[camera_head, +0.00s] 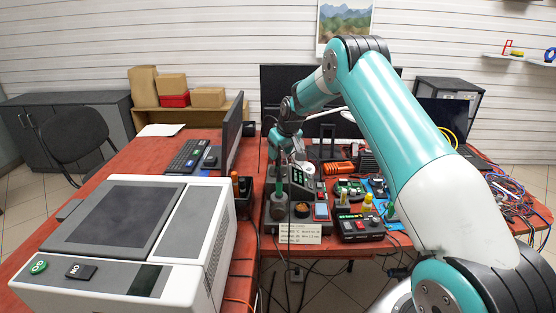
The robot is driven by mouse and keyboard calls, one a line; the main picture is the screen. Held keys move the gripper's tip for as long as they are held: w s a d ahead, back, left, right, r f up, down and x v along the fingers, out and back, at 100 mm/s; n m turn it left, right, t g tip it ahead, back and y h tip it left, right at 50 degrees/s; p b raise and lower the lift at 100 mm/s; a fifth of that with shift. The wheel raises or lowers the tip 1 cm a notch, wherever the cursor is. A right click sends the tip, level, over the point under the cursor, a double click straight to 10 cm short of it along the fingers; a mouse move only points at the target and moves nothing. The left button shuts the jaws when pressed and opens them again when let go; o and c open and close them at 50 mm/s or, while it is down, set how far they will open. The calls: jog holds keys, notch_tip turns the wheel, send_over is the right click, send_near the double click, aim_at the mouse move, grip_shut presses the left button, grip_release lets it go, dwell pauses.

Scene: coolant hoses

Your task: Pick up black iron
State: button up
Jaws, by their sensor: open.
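My arm reaches in from the right, and my gripper (281,158) hangs over the back left of the soldering equipment on the red bench. The gripper is small and partly lost among the equipment, and nothing is clearly held in it. A soldering station (300,186) with a lit green display stands just below and right of it. A dark upright handle (242,187) stands in a black holder left of the station, apart from the gripper. Other stands with upright tools are in front of the station. I cannot tell for certain which tool is the black iron.
A large white machine (200,230) fills the left front. A red-buttoned box (361,227) and a paper label (300,233) sit at the bench's front edge. Monitors stand behind. Tangled wires (510,195) lie at the right. Cables hang below the front edge.

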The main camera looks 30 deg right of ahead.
jog(key=shift+x, duration=1.1)
grip_shut()
jog(key=shift+r, duration=0.15)
notch_tip(320, 180, up, 20)
jog(key=b, duration=0.2)
